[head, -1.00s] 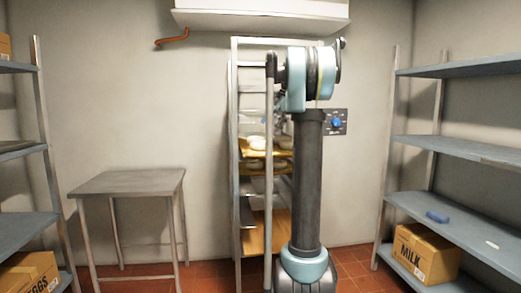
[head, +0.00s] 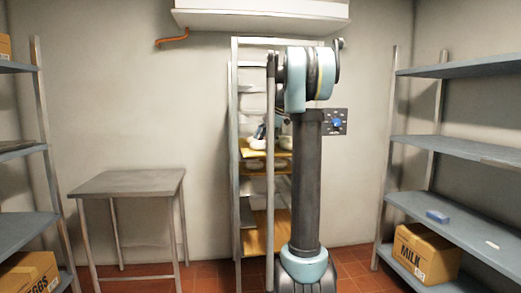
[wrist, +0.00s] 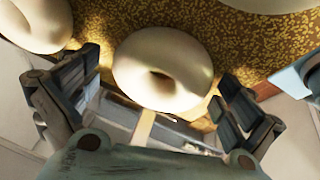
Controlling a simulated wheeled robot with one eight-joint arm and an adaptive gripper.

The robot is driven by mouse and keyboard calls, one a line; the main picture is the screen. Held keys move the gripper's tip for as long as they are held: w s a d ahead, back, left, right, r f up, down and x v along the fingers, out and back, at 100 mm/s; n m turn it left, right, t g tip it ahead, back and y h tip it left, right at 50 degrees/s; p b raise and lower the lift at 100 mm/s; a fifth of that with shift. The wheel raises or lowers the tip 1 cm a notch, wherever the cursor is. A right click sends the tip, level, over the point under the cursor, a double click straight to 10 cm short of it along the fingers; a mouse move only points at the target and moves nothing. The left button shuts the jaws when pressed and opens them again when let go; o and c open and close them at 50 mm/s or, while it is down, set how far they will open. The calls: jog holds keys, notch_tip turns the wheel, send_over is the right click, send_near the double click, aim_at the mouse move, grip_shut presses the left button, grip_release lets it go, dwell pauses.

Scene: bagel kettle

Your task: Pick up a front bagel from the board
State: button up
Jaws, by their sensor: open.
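A pale, round bagel (wrist: 165,70) with a small dark hole lies at the front edge of a speckled brown board (wrist: 190,14) in the wrist view. My gripper (wrist: 158,76) is open, with one finger to the left of this bagel and one to the right. The fingers look apart from it. A second bagel (wrist: 36,20) lies at the upper left, just beyond the left finger. Part of another bagel shows at the top right. In the head view, bagels (head: 285,143) sit on the board (head: 258,154) in the rack, partly hidden by my arm.
The tall metal rack (head: 234,150) has upright posts close around my arm. A lower tray (head: 252,169) also carries bagels. A bare metal table (head: 125,183) stands to the left. Shelves (head: 470,150) on the right hold a milk box (head: 428,252) and a blue item (head: 437,216).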

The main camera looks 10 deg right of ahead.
jog(key=c, duration=1)
jog(key=shift+r, duration=0.1)
